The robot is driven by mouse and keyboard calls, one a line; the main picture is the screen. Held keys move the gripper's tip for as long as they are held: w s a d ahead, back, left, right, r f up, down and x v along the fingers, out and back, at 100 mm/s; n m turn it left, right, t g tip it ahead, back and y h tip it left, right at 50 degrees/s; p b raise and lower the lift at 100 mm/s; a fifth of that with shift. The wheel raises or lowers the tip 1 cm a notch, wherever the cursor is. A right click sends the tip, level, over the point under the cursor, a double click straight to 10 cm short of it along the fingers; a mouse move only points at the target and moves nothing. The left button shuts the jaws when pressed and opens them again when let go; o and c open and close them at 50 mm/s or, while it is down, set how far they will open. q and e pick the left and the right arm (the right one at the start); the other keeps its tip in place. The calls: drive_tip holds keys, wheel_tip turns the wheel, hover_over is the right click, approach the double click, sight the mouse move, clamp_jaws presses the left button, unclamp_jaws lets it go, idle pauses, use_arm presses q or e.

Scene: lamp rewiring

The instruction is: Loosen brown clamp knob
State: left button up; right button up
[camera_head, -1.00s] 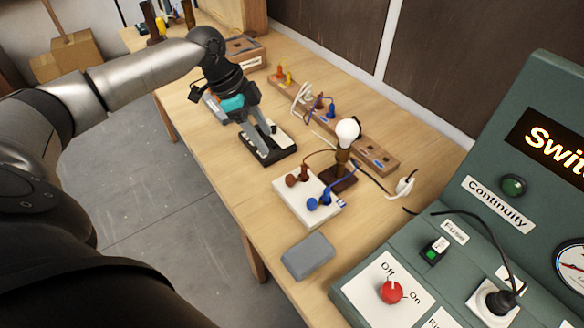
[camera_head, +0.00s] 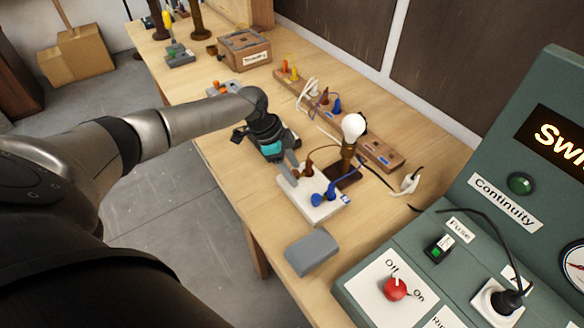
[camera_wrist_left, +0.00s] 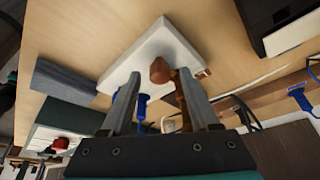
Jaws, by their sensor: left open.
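A white block (camera_head: 308,208) lies on the wooden table and carries a brown clamp (camera_head: 308,167) and a blue clamp (camera_head: 330,193). My left gripper (camera_head: 293,173) is over the block's far left end, pointing at the brown clamp. In the left wrist view its fingers (camera_wrist_left: 159,82) are apart, with the round brown clamp knob (camera_wrist_left: 159,70) showing between their tips. I cannot tell whether either finger touches it. The blue clamp (camera_wrist_left: 141,104) shows beside one finger. My right gripper is not in view.
A lamp bulb (camera_head: 353,127) stands on a dark base just beyond the block. A grey box (camera_head: 311,252) lies nearer on the table. The green switch panel (camera_head: 400,255) is at the right. A wooden strip with plugs (camera_head: 383,152) runs behind.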

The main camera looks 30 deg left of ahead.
use_arm(q)
drive_tip(key=shift+c, duration=0.4)
clamp_jaws()
